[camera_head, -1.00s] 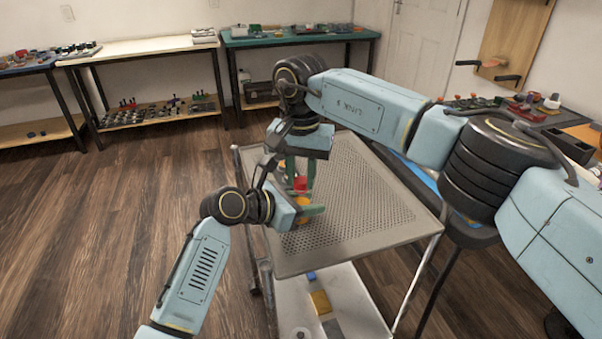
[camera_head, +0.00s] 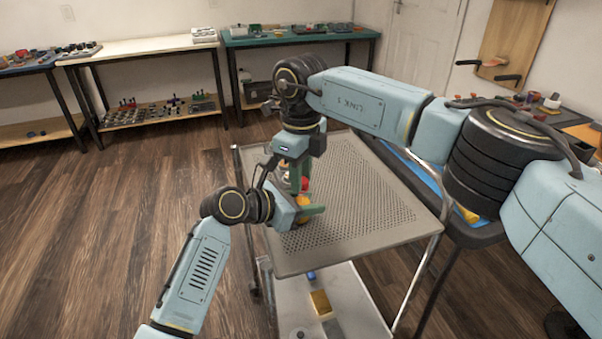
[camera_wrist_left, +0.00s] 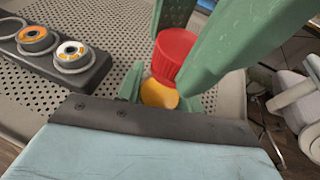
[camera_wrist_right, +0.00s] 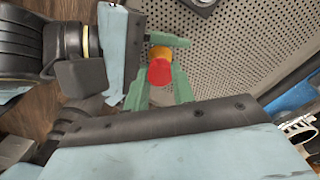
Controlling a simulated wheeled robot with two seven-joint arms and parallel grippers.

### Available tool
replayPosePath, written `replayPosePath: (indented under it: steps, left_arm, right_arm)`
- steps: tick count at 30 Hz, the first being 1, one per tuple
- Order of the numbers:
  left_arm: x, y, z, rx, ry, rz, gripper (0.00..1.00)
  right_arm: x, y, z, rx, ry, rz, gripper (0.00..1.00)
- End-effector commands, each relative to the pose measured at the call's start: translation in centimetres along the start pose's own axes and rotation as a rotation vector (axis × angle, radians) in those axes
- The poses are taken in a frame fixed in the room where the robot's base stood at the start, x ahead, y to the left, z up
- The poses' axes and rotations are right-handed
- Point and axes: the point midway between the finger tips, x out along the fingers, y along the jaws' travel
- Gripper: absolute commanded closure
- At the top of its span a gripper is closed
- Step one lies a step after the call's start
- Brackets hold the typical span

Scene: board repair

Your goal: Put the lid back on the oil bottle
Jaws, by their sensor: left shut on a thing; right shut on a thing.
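The yellow oil bottle (camera_head: 304,201) is upright just above or on the perforated cart top, between the fingers of my left gripper (camera_head: 308,212). It also shows in the left wrist view (camera_wrist_left: 159,94). The ribbed red lid (camera_wrist_left: 174,54) is directly over the bottle's top, between the fingers of my right gripper (camera_wrist_right: 159,82), which points down from above. The lid shows in the right wrist view (camera_wrist_right: 160,72) with the yellow bottle beyond it. Lid and bottle look in line and touching, but I cannot tell whether the lid is fully seated. Fingers hide parts of both.
A dark holder (camera_wrist_left: 85,78) with orange and white round pieces lies on the perforated cart top (camera_head: 365,205) beside the grippers. The cart's right part is clear. The lower shelf (camera_head: 345,290) holds a yellow block (camera_head: 320,302). Benches stand along the back wall.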

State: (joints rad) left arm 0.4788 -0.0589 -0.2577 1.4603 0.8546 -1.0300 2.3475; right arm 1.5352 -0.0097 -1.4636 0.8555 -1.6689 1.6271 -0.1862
Motion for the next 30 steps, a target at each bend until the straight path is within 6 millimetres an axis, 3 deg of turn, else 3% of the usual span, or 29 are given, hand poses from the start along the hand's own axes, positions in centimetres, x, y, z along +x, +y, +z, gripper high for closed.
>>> replayPosePath:
  steps: [6, 16, 17, 21, 30]
  left_arm:
    - [-0.09, 0.21, -0.09, -0.002, 0.001, 0.005, 1.00]
    - [-0.09, 0.23, -0.09, -0.002, 0.001, 0.005, 1.00]
    - [-0.10, 0.24, -0.09, -0.002, 0.001, 0.005, 1.00]
    - [-0.07, 0.19, -0.08, -0.001, 0.001, 0.004, 1.00]
    - [-0.02, 0.06, -0.06, -0.001, 0.001, 0.001, 1.00]
  right_arm:
    - [0.04, -0.01, -0.07, 0.226, 0.004, 0.000, 1.00]
    - [0.05, 0.04, -0.05, 0.254, 0.004, 0.001, 1.00]
    - [0.05, 0.04, -0.05, 0.253, 0.004, 0.001, 0.74]
    - [0.05, 0.05, -0.03, 0.252, 0.003, 0.001, 0.55]
    - [-0.04, 0.04, 0.01, 0.251, 0.001, 0.001, 0.53]
